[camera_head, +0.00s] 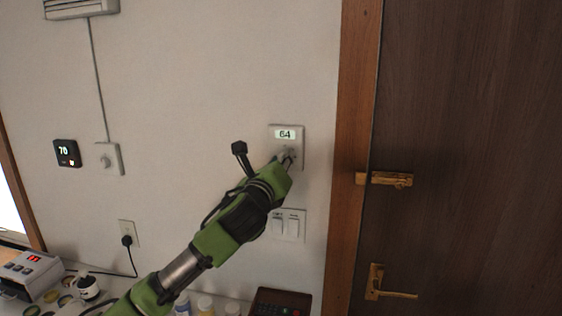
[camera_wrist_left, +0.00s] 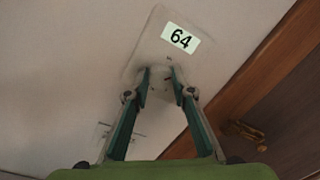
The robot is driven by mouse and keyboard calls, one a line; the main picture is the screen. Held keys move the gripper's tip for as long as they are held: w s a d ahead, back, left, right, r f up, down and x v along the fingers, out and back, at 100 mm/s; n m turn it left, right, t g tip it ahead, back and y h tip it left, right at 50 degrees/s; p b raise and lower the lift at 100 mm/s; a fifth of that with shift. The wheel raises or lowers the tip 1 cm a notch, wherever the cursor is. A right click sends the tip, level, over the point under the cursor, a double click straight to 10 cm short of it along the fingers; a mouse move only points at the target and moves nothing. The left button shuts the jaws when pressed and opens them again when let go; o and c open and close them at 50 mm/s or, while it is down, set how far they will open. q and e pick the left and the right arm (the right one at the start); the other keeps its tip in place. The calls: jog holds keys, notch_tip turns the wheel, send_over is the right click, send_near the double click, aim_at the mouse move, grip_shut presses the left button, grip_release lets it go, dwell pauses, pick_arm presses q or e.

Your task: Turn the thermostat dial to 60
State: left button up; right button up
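The white thermostat (camera_head: 299,136) is on the wall left of the door frame, and its lit display reads 64. The same thermostat plate (camera_wrist_left: 147,47) and its 64 display (camera_wrist_left: 180,38) fill the upper middle of the left wrist view. Its small pale dial (camera_wrist_left: 160,76) sits below the display, partly hidden by my fingers. My left gripper (camera_head: 287,157) reaches up to it from the lower left. In the wrist view the fingertips of my left gripper (camera_wrist_left: 160,83) are on both sides of the dial and appear closed on it. My right gripper is not in view.
Light switches (camera_head: 289,224) are just below the thermostat. The door frame (camera_head: 348,150) and brown door with brass latch (camera_head: 390,179) are close on the right. Bottles stand on the counter below.

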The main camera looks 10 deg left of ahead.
pick_arm(q)
jog(key=shift+o, duration=1.3)
jog(key=s, duration=1.2)
jog(key=shift+a+f, duration=0.3)
